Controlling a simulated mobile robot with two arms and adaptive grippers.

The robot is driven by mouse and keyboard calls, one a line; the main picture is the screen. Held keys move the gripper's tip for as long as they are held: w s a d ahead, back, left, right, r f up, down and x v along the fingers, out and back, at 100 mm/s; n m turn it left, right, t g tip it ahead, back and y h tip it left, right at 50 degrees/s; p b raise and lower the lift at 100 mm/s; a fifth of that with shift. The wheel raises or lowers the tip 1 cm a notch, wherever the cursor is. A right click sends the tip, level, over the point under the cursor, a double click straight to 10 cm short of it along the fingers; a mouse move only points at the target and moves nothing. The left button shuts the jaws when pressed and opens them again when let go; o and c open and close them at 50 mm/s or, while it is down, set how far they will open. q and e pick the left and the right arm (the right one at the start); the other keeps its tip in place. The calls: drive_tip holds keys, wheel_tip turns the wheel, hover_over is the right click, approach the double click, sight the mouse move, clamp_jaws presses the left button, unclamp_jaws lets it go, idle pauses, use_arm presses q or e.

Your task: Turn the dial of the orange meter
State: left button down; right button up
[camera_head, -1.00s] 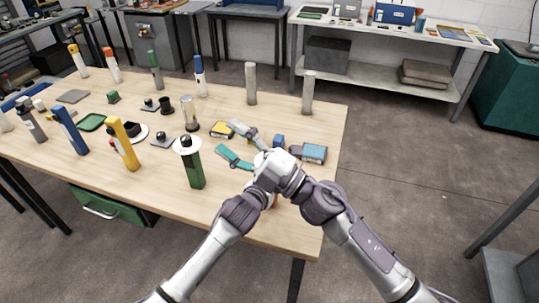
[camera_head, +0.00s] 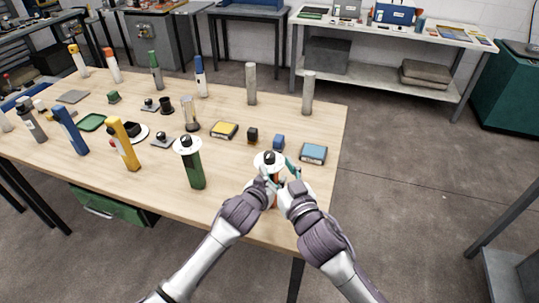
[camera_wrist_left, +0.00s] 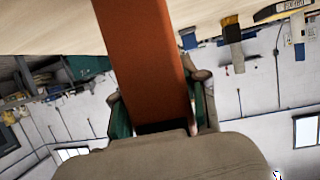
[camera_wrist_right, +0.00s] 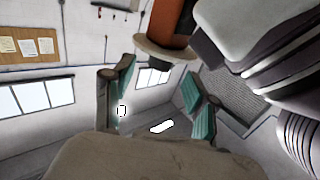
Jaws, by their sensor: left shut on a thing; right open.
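The orange meter (camera_head: 275,203) stands near the table's front right edge, mostly hidden by my arms. Its white disc with a black knob (camera_head: 269,158) shows on top. My left gripper (camera_wrist_left: 155,115) is shut around the orange body, which fills the space between its green fingers in the left wrist view. My right gripper (camera_head: 288,170) is close beside the meter's top, on its right. In the right wrist view its teal fingers (camera_wrist_right: 158,92) are spread with nothing between them, and the meter's disc rim (camera_wrist_right: 165,50) lies just past them.
A green meter (camera_head: 194,170) with a similar disc stands to the left. Two grey cylinders (camera_head: 308,93) (camera_head: 251,84) stand farther back.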

sight(272, 160)
drive_tip(key=x, duration=0.5)
drive_tip(key=shift+w, duration=0.15)
clamp_jaws()
